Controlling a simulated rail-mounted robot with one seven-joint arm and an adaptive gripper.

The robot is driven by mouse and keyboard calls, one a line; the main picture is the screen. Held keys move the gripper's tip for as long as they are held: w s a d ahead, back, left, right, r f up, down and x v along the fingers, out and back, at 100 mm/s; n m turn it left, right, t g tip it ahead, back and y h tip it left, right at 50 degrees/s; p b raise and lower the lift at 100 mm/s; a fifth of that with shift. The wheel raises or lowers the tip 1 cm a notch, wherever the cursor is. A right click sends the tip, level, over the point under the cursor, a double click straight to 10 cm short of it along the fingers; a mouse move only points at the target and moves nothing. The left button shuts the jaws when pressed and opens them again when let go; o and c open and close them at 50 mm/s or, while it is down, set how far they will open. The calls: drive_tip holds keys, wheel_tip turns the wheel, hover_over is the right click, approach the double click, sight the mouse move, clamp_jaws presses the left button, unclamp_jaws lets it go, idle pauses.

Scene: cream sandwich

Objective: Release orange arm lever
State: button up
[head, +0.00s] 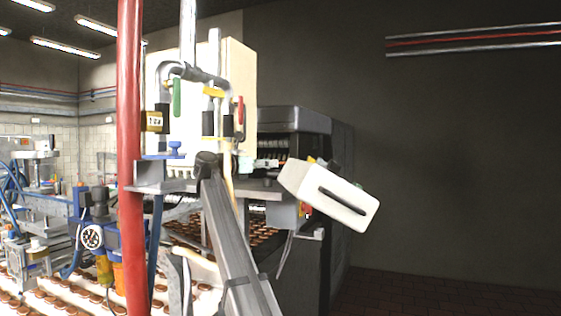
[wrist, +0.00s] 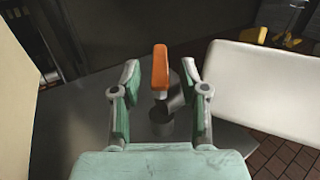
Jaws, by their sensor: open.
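The orange lever (wrist: 160,68) shows in the wrist view as an upright orange handle beside a grey cylindrical mount (wrist: 161,123). My gripper (wrist: 159,73) is open, with one mint-and-grey finger on each side of the lever. A gap shows between the lever and each finger, so the fingers do not appear to touch it. The lever's depth relative to the fingertips is hard to judge. In the head view I cannot make out the lever clearly; the area around the machine's shelf is crowded and partly covered by my arm.
A white slotted box (head: 335,195) juts out beside the machine; a white panel (wrist: 262,95) is close right of the gripper in the wrist view. A red vertical pole (head: 130,150) and pipes with coloured valve handles stand at left. Open floor (head: 450,295) lies right.

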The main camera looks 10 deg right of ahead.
drive_tip(key=shift+p+x, duration=0.45)
drive_tip(key=shift+x, duration=2.35)
clamp_jaws()
